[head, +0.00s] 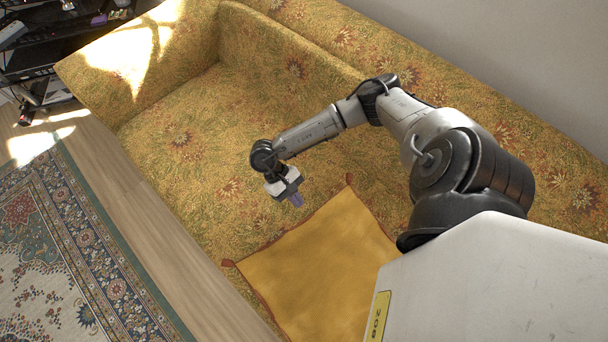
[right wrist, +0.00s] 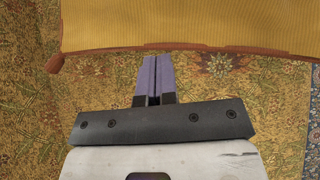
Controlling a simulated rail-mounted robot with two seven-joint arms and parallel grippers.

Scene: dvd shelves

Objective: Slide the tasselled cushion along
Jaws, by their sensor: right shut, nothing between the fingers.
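The tasselled cushion (head: 322,265) is plain mustard yellow with small reddish tassels at its corners. It lies flat on the patterned sofa seat (head: 185,140), low in the middle of the head view and partly hidden by my right arm. My right gripper (head: 297,201) is shut and empty, just beyond the cushion's upper-left edge. In the right wrist view its purple fingers (right wrist: 154,78) are together and point at the cushion's edge (right wrist: 190,28), where an orange-brown trim and one tassel show. I cannot tell whether the fingertips touch it. My left gripper is out of view.
The sofa's backrest (head: 300,65) runs along the far side, with an armrest (head: 135,50) at the upper left. A wooden floor (head: 150,225) and a patterned rug (head: 60,250) lie left of the sofa. A dark shelf (head: 45,50) with items stands at the top left. The seat left of the gripper is bare.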

